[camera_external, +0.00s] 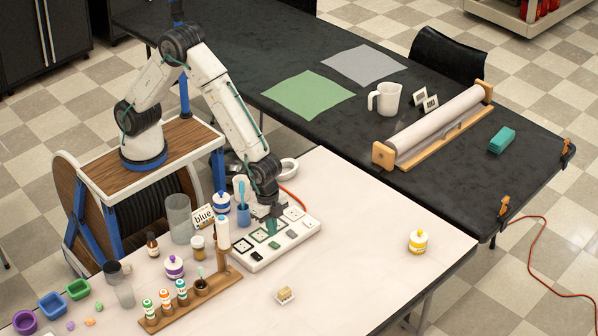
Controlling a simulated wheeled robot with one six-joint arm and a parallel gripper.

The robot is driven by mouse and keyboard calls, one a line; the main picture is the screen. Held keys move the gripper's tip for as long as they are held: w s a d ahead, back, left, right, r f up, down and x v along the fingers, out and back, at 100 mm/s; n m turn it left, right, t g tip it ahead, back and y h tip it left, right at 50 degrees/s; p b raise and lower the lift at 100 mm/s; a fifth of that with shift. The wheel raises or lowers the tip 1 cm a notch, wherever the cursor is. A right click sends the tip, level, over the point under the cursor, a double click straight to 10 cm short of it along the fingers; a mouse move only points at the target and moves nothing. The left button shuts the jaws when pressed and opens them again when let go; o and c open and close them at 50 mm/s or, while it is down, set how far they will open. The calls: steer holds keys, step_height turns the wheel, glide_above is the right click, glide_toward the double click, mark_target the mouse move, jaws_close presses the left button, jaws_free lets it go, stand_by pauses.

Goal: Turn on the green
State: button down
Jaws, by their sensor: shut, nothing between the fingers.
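A white power strip (250,262) lies on the light table, with several sockets along its far side and switches along its near side. One socket has a green frame (259,236). A switch in front of it looks dark green (274,245). A black-framed socket (241,246) and a black switch (257,257) are at the left end. My gripper (271,228) points down with its fingers shut and empty, just over the strip's middle by the green-framed socket. I cannot tell whether the tips touch the strip. Whether the switches are on or off is too small to tell.
A wooden rack (190,308) with several small bottles stands close left of the strip. A card reading "blue" (203,217) and a blue cup (243,215) stand behind. A yellow-labelled bottle (418,242) and a sponge-like block (285,295) sit apart. The table's right part is mostly clear.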

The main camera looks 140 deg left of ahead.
mark_target(278, 246)
step_height(278, 246, up, 11)
steer(key=s, duration=0.1)
steer(key=shift+f, duration=0.2)
steer(key=shift+s, duration=0.1)
steer(key=shift+w, duration=0.7)
steer(key=shift+f, duration=0.15)
steer(key=f, duration=0.4)
steer(key=w+f, duration=0.1)
steer(key=f, duration=0.8)
steer(key=shift+w+f, duration=0.35)
